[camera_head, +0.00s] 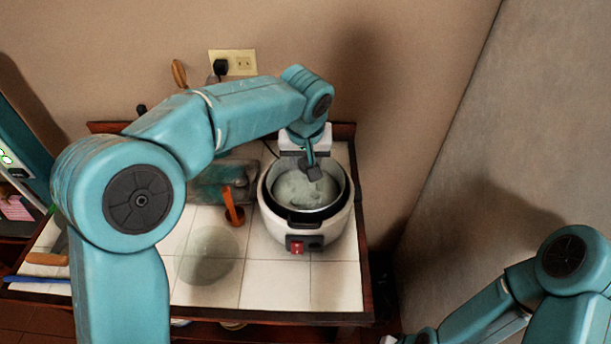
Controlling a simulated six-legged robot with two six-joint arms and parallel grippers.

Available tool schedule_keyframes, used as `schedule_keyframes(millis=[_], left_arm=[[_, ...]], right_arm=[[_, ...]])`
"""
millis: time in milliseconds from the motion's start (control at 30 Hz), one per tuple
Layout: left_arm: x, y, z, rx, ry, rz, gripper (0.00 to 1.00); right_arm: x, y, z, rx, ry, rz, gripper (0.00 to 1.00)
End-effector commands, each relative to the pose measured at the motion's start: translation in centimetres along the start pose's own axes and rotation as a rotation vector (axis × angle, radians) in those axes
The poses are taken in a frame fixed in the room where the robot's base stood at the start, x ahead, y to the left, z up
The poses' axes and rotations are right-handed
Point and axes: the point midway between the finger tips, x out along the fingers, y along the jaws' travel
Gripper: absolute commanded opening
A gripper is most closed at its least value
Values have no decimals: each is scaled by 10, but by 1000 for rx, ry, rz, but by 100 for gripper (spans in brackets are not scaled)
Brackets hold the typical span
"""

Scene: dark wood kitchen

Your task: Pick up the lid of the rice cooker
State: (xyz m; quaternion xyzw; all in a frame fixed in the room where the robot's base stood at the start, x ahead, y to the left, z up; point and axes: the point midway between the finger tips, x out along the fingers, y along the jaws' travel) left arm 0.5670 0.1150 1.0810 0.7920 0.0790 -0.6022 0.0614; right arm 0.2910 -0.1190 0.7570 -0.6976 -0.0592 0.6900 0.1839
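The white rice cooker (346,222) stands on the tiled counter, with a dark rim and a red switch on its front. A pale grey-green round surface (292,190) shows inside the rim; I cannot tell whether it is a glass lid or the pot's inside. A similar translucent round disc (208,256) lies on the tiles left of the cooker and may be a glass lid. My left gripper (314,172) points down over the back of the cooker's opening. Its fingers are small and dark, so its opening and any contact are unclear. My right arm enters at lower right; its fingers are out of frame.
A wall outlet with a plug (233,62) is at the back. A grey wall stands to the right. Front tiles are partly clear.

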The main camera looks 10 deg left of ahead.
Motion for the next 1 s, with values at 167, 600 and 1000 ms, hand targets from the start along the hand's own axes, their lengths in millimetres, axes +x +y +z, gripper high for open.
schedule_keyframes(millis=[167,600,1000], left_arm=[[2,0,0,1,-1,-1,0],[-28,0,-9,-1,4,3,0],[-123,1,-35,-1,4,2,0]], right_arm=[[0,0,0,0,0,0,0],[1,0,0,0,0,0,0],[-12,-4,0,0,0,0,0]])
